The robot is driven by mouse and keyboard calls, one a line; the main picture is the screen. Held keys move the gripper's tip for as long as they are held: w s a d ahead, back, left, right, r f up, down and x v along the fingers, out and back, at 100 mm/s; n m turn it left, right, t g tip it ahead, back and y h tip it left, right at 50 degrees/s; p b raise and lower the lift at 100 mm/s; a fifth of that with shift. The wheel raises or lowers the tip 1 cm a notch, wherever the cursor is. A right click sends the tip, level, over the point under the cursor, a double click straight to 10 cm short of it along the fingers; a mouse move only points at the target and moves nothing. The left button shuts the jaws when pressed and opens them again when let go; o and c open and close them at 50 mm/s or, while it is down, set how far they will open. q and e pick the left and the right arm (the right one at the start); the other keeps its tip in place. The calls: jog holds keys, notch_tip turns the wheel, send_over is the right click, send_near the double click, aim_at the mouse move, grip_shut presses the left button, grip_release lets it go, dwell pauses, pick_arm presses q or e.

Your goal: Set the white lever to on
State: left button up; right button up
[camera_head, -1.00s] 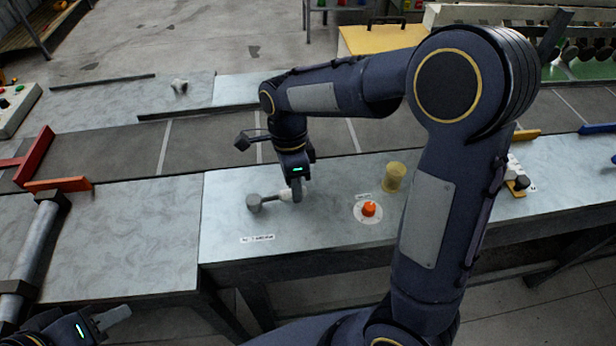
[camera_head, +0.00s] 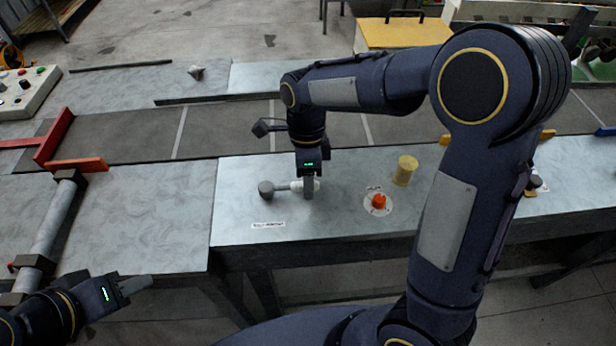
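A lever with a round grey hub (camera_head: 266,189) and a pale rod ending in a white grip (camera_head: 317,184) lies on the metal bench top, pointing right. A small white label (camera_head: 268,225) with unreadable text is in front of it. My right gripper (camera_head: 309,188) points down at the white grip, its finger overlapping it. I see the fingers edge-on, so whether they are shut on the grip is hidden. My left gripper (camera_head: 136,285) is low at the left, away from the lever, with nothing visible in it; its finger gap does not show.
A dark conveyor belt (camera_head: 230,130) runs behind. A red guide (camera_head: 55,137) and a grey roller (camera_head: 45,226) stand at left. My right arm hides part of the bench.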

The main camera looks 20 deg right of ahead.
jog(key=r, duration=0.2)
jog(key=w+r, duration=0.1)
jog(key=r, duration=0.4)
jog(key=shift+w+d+r, duration=0.15)
jog(key=shift+w+r, duration=0.1)
jog(key=shift+r, duration=0.05)
dwell(0.4)
jog(key=shift+s+d+f+n+t+y, duration=0.15)
jog(key=shift+s+d+n+t+y, duration=0.8)
jog(key=shift+s+n, duration=2.15)
jog(key=shift+s+d+f+n+t+y, duration=0.2)
jog(key=shift+s+d+n+t, duration=1.4)
jog(key=shift+s+n, duration=1.55)
jog(key=shift+s+d+f+n+t+y, duration=0.1)
jog(key=shift+s+d+n+t+y, duration=0.8)
jog(key=shift+s+n, duration=2.2)
jog(key=shift+w+d+t+h, duration=0.15)
jog(key=shift+t+h, duration=0.2)
jog(key=shift+t, duration=0.1)
